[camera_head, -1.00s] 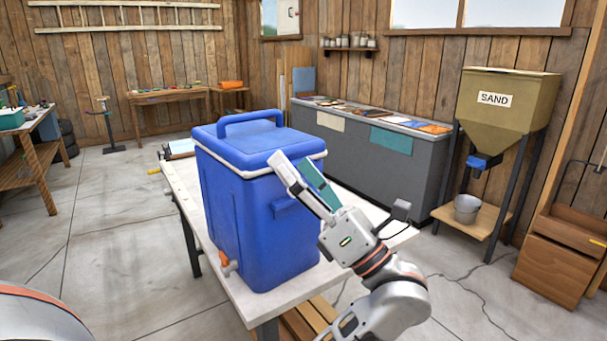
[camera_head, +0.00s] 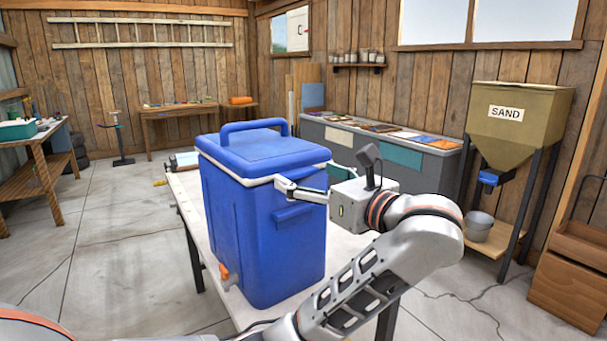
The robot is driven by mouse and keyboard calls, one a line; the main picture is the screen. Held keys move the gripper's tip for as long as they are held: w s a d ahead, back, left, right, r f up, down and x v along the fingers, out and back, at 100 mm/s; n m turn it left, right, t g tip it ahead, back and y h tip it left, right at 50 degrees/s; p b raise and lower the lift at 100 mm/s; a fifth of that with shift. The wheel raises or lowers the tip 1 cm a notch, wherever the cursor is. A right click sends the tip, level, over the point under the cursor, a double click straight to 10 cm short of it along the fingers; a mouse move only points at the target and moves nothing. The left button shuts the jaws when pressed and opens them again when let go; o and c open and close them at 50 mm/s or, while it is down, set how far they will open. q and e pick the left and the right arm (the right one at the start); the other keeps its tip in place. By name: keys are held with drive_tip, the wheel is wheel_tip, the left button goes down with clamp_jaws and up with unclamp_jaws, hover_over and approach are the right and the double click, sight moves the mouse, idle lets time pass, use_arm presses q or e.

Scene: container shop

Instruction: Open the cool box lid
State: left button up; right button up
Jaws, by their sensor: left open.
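The blue cool box (camera_head: 255,235) stands upright on a white-topped table. Its blue lid (camera_head: 262,152), with a pale rim and a raised carry handle, is down on the box. My left gripper (camera_head: 303,175) is open at the lid's right corner, level with the rim. One finger is in front of the corner and the other reaches along the right side. Whether either finger touches the lid I cannot tell. A blue latch-like ledge (camera_head: 293,214) sits below the gripper on the box's front face. My right gripper is out of view.
The table (camera_head: 190,200) has bare room left of the box. An orange-tipped tap (camera_head: 226,275) sticks out low on the box. A grey counter (camera_head: 425,170) stands behind, and a sand hopper (camera_head: 515,125) with a bucket (camera_head: 478,227) stands at the right.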

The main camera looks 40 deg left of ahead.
use_arm(q)
drive_tip(key=shift+x, duration=1.1)
